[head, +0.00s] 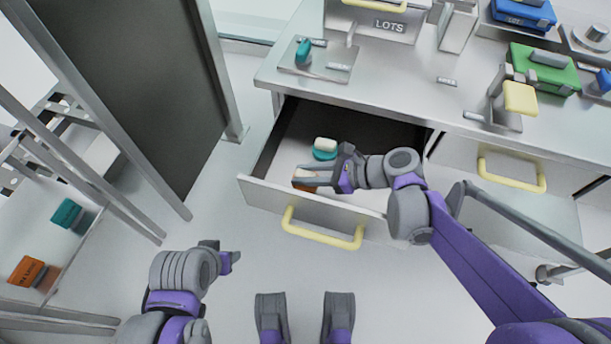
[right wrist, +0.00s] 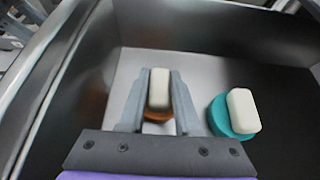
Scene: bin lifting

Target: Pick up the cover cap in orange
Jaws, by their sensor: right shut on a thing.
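The orange cover cap (head: 306,188), with a white grip on top, is inside the open drawer (head: 330,213). My right gripper (head: 297,176) reaches into the drawer and is shut on this cap. In the right wrist view, its white grip (right wrist: 160,88) is between the two fingers, with the orange base below and partly hidden. I cannot tell if the cap still touches the drawer floor. My left gripper (head: 230,258) is low on the left, away from the drawer; its jaws do not show clearly.
A teal cap with a white grip (head: 325,147) lies right beside the held cap; it also shows in the right wrist view (right wrist: 236,113). Drawer walls surround both. The counter (head: 400,88) overhangs the drawer's back. A shelf rack (head: 75,250) stands left.

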